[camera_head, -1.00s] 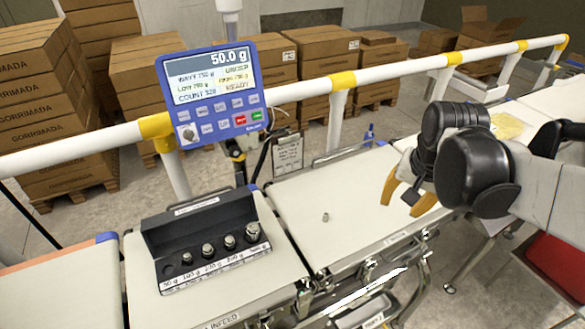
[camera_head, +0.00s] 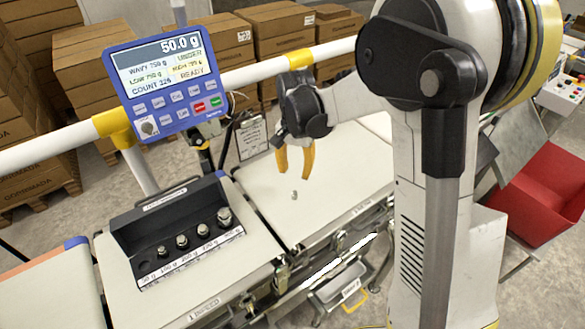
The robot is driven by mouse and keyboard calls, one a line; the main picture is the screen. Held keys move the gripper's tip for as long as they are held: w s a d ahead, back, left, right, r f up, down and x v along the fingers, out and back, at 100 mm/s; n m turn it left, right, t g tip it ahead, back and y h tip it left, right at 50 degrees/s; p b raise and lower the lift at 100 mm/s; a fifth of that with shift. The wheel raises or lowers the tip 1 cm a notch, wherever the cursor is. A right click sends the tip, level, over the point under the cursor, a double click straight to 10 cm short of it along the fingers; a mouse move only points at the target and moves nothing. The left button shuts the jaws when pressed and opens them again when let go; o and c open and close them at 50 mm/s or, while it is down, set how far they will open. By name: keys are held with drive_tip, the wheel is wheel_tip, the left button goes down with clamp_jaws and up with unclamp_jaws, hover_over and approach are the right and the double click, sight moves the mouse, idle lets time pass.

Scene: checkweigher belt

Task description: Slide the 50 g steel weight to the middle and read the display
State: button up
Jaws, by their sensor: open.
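The small steel weight (camera_head: 294,195) stands alone on the pale weighing belt (camera_head: 345,185), toward its left part. My gripper (camera_head: 295,163), with yellow fingers, is open and empty above the belt, over the weight and apart from it. The display (camera_head: 168,78) is a blue-framed panel at the upper left. Its top line reads 50.0 g, with smaller lines including COUNT and READY below.
A black weight block (camera_head: 170,225) with several larger steel weights sits on the infeed belt at left. A white rail (camera_head: 255,75) with yellow joints runs behind the belts. Cardboard boxes (camera_head: 270,35) stand beyond it. A red bin (camera_head: 545,200) is at right.

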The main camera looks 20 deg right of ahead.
sight(295, 192)
wheel_tip(295, 192, down, 11)
drive_tip(key=b, duration=0.3)
drive_tip(key=shift+r+b, duration=0.1)
drive_tip(key=shift+b, duration=0.25)
clamp_jaws()
